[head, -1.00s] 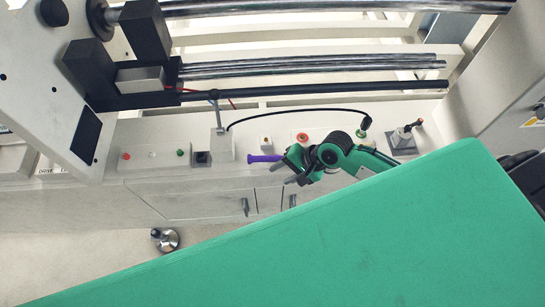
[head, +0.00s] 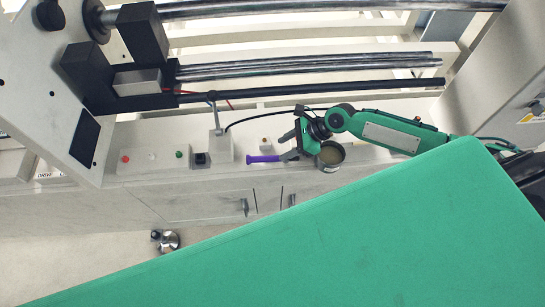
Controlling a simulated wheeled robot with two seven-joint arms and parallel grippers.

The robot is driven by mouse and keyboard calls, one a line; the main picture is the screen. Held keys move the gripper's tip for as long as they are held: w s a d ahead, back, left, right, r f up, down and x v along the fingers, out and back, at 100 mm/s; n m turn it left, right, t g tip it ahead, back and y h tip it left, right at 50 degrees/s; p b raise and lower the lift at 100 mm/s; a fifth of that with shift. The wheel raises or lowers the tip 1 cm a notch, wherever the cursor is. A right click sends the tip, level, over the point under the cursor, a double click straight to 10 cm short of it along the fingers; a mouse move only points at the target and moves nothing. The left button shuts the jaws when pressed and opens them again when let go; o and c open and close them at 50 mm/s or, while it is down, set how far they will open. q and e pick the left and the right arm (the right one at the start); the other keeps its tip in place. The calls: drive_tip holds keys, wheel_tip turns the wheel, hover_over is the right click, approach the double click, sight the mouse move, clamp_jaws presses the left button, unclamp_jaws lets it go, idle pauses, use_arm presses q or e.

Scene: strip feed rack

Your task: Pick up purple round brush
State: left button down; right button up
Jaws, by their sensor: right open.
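The purple round brush (head: 263,158) lies on the pale ledge in the head view, its purple handle pointing left. Its right end meets the grey lower finger of my right gripper in the picture, and I cannot tell whether they touch. My right gripper (head: 287,146) is open, with its fingers pointing left, just above and to the right of the purple handle in the picture. The handle is not between the fingers. My left gripper is not in view.
A round tin (head: 330,165) stands on the ledge just below my right wrist. A control box with red and green buttons (head: 152,157) and a small grey post block (head: 221,148) are to the left. Metal rollers (head: 310,68) run behind. A green surface (head: 330,240) fills the front.

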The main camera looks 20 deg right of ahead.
sight(269, 157)
drive_tip(key=x, duration=0.8)
drive_tip(key=shift+s+d+f+p, duration=0.1)
drive_tip(key=shift+d+p, duration=0.05)
drive_tip(key=shift+p, duration=0.25)
clamp_jaws()
